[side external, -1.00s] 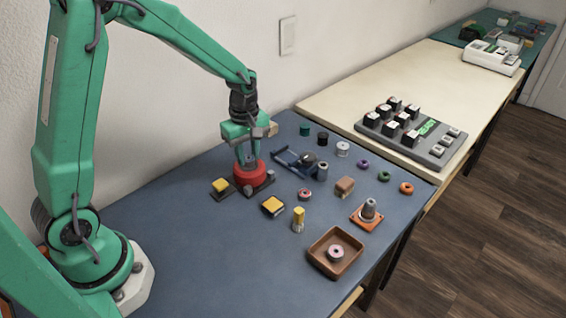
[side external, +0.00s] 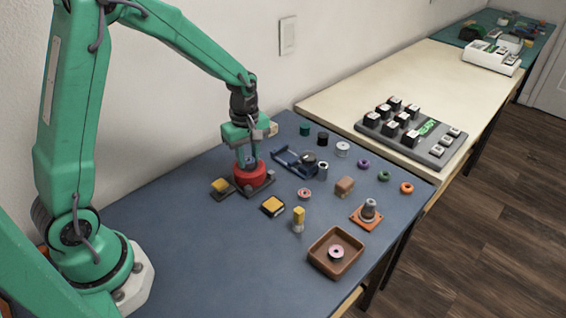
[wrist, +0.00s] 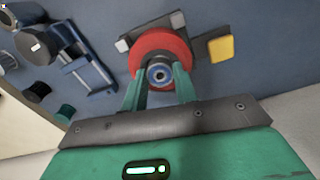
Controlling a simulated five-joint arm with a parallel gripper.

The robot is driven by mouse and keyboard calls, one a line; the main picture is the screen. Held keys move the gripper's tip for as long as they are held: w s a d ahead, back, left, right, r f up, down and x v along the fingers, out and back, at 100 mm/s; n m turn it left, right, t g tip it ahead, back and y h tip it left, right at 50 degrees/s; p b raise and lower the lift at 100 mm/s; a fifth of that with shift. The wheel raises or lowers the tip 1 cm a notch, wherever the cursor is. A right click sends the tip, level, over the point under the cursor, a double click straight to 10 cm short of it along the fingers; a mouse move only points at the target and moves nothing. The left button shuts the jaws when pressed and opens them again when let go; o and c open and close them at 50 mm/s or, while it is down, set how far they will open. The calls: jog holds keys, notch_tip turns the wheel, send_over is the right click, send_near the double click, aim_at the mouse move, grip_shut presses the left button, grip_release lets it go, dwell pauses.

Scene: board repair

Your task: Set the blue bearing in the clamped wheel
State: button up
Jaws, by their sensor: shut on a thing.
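The red wheel (side external: 250,174) sits in a dark clamp fixture on the blue mat and shows from above in the wrist view (wrist: 165,42). My gripper (side external: 247,163) is directly over the wheel, fingers pointing down. In the wrist view, my gripper (wrist: 160,82) has its two green fingers on either side of the blue bearing (wrist: 159,75), a small ring with a blue inner band and a dark centre. The bearing is held at the wheel's middle. I cannot tell whether it is above the wheel's hole or partly in it.
A yellow-topped block (side external: 221,185) stands left of the wheel. A blue frame fixture (side external: 290,160) is to its right. A brown tray (side external: 318,262) with a pink ring, an orange-based post (side external: 361,222) and several loose rings and spools lie nearer the right. The mat's front left is clear.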

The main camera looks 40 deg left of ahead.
aim_at(248, 160)
jog(key=shift+f, duration=0.2)
jog(key=o, duration=0.7)
notch_tip(248, 160, up, 11)
dwell(1.4)
dwell(0.5)
